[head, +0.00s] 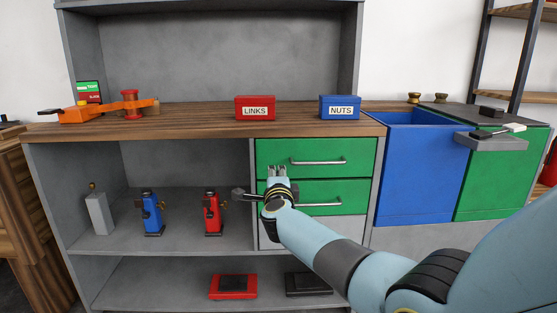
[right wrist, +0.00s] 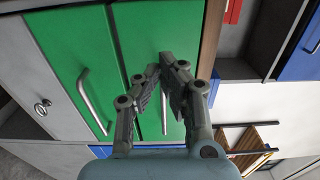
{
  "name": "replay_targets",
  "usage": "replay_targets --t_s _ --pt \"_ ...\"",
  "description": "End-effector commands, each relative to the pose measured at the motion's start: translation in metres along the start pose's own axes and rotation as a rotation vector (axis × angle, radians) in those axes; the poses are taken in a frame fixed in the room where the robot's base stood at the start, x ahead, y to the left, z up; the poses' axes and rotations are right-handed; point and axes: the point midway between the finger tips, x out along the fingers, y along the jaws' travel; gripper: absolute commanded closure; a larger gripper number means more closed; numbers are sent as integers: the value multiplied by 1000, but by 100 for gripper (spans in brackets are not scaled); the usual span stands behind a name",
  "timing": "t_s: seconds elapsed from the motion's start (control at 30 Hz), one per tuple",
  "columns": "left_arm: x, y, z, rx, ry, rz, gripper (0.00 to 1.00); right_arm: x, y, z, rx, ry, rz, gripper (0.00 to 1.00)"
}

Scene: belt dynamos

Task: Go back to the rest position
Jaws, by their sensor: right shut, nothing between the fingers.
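My right gripper (head: 277,169) is in front of the green drawers, its fingers pointing up and away from me. It is shut and empty, and its fingertips also show close together in the right wrist view (right wrist: 160,68). Behind it are the upper green drawer (head: 275,153) and the lower green drawer (head: 345,188), both closed, each with a bar handle. I cannot tell from these frames whether the fingers touch a drawer front. My right arm comes in from the lower right. My left gripper is not in view.
The wooden worktop (head: 200,125) carries an orange device (head: 85,112), a red LINKS box (head: 255,108) and a blue NUTS box (head: 340,107). Blue (head: 151,213) and red (head: 212,212) devices stand on the shelf at left. An open blue bin (head: 415,175) stands right of the drawers.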

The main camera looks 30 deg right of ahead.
Motion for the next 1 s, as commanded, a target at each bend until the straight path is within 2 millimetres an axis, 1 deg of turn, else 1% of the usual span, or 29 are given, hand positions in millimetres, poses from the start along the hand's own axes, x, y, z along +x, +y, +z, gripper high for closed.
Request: replay_targets --t_s 0.03,0.1,0.2,0.33,0.53,0.57,0.63,0.67,0.77,0.8,0.87,0.9,0.97,1.0 --pt "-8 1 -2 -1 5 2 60 -13 -4 0 0 0 2 100" --pt "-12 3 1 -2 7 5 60 -27 -3 0 0 -1 2 100" --pt "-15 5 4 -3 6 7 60 -42 0 0 -1 0 3 100" --pt "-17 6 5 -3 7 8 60 -53 1 0 -2 0 3 100" --pt "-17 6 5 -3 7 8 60 -56 3 -1 -3 1 4 100" --pt "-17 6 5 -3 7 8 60 -58 5 -1 -5 1 7 100" --pt "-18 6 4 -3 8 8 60 -65 16 -6 -16 1 25 100" --pt "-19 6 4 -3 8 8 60 -71 25 -10 -24 1 39 100" --pt "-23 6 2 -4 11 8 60 -100 68 -30 -82 0 108 100" --pt "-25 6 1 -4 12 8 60 -116 91 -39 -135 -12 143 100" --pt "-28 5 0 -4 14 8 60 -146 130 -52 -241 -55 199 100" --pt "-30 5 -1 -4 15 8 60 -168 155 -60 -322 -96 237 100" --pt "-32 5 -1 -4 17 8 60 -201 192 -70 -446 -169 295 100" --pt "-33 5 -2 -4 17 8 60 -225 215 -78 -528 -223 334 100"
